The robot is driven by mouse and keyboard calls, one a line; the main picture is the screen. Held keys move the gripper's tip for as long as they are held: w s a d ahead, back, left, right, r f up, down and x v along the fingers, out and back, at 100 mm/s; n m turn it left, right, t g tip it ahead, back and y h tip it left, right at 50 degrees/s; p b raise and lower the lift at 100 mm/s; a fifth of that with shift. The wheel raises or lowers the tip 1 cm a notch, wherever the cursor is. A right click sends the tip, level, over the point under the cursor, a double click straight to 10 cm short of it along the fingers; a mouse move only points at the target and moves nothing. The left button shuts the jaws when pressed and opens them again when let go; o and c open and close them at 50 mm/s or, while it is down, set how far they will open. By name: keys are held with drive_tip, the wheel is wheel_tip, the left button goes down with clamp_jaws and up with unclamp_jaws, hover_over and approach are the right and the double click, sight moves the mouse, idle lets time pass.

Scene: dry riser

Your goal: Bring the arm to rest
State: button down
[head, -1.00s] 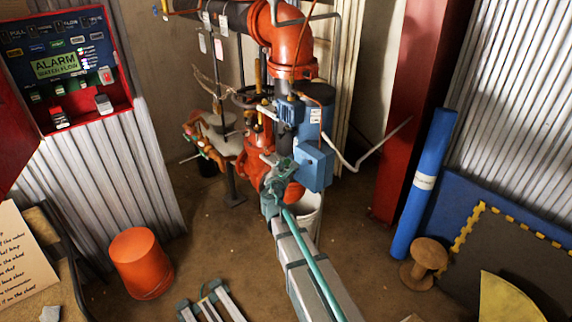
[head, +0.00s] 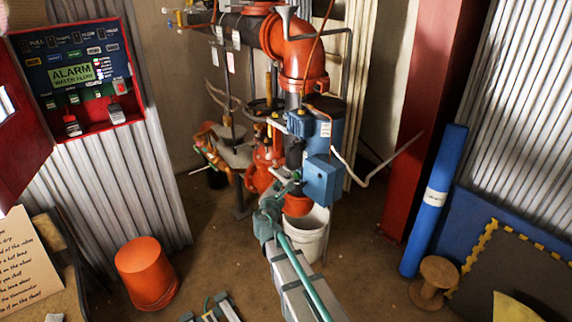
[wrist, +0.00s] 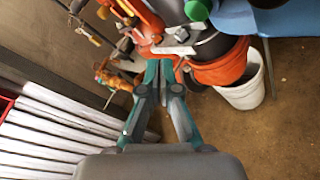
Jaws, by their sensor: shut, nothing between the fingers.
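My gripper (wrist: 162,62) is shut and empty, its two green fingers meeting at the tips in the wrist view. In the head view my gripper (head: 284,180) is at the end of my grey arm, in front of the riser pipework. The orange riser valve (head: 262,165) is behind and left of the fingers. A blue box (head: 322,181) on the riser is just right of them. In the wrist view the fingertips overlap the pipe fittings; I cannot tell whether they touch.
A white bucket (head: 311,238) stands under the riser, also in the wrist view (wrist: 242,90). An orange bucket (head: 147,273) is on the floor at left. A red alarm panel (head: 80,75) is on the wall. A blue roll (head: 434,200) and a spool (head: 434,281) stand at right.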

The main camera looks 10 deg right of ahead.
drive_tip(key=s+d+f+m+g, duration=0.3)
drive_tip(key=s+f+m+g, duration=0.3)
drive_tip(key=s+f+m, duration=0.45)
drive_tip(key=s+d+f+m+g, duration=0.4)
drive_tip(key=s+f+m+g, duration=0.25)
drive_tip(key=s+f, duration=0.75)
drive_tip(key=s+a+f+m+g+y, duration=0.1)
drive_tip(key=s+f, duration=0.5)
drive_tip(key=s, duration=0.6)
drive_tip(key=s+a+f+m+g+y+p, duration=0.1)
drive_tip(key=s+f+m+g, duration=0.3)
drive_tip(key=s, duration=0.7)
drive_tip(key=s+a+f+m+g+y, duration=0.2)
drive_tip(key=s+f+g, duration=0.3)
drive_tip(key=s+f, duration=0.3)
drive_tip(key=s+y, duration=0.1)
drive_tip(key=s, duration=0.3)
drive_tip(key=shift+s+a+m, duration=0.2)
drive_tip(key=shift+s+m, duration=0.15)
drive_tip(key=shift+m, duration=0.05)
